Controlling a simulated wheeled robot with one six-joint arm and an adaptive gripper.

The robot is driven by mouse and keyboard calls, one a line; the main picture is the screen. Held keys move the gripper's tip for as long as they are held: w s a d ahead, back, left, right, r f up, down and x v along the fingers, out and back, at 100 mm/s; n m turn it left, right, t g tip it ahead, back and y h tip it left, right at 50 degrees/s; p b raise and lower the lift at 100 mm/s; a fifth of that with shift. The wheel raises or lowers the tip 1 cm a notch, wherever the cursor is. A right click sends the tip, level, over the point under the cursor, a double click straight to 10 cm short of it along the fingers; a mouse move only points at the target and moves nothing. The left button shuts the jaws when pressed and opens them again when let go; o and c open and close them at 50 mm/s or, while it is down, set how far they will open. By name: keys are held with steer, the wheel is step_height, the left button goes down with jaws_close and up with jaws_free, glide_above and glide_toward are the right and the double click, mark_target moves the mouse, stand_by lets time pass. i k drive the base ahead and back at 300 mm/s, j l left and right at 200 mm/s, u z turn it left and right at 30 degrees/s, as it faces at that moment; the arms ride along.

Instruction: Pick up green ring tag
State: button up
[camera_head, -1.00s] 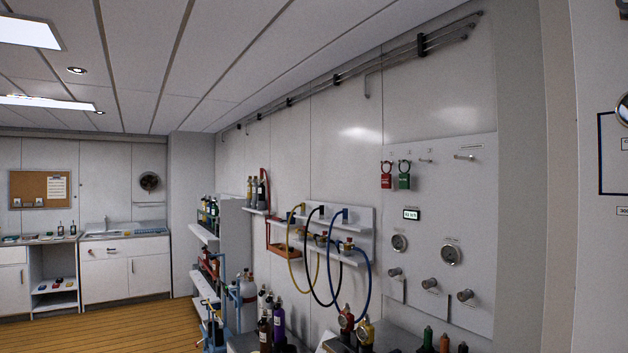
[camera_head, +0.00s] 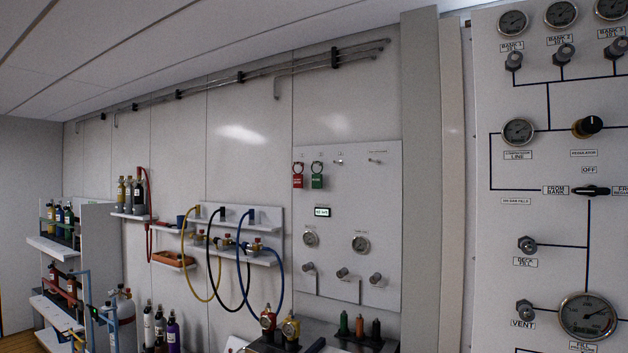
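A green ring tag (camera_head: 317,182) hangs on a peg near the top left of a grey wall panel (camera_head: 375,215). Its dark ring shows above its green body. A red ring tag (camera_head: 298,181) hangs on the peg just left of it, close beside it. My gripper is not in view, so its state and its distance from the tag are not shown.
A large gauge panel (camera_head: 550,235) fills the right side. Yellow, black and blue hoses (camera_head: 281,285) hang from a wall rack left of the tags. Small bottles (camera_head: 360,326) stand on a bench below. Shelves with cylinders (camera_head: 62,310) stand at the left.

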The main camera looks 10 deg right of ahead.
mark_target(317, 179)
steer(key=i+j, duration=0.45)
steer(key=j, duration=0.15)
steer(key=i+j+z, duration=0.1)
steer(key=i+j, duration=0.35)
steer(key=j, duration=0.15)
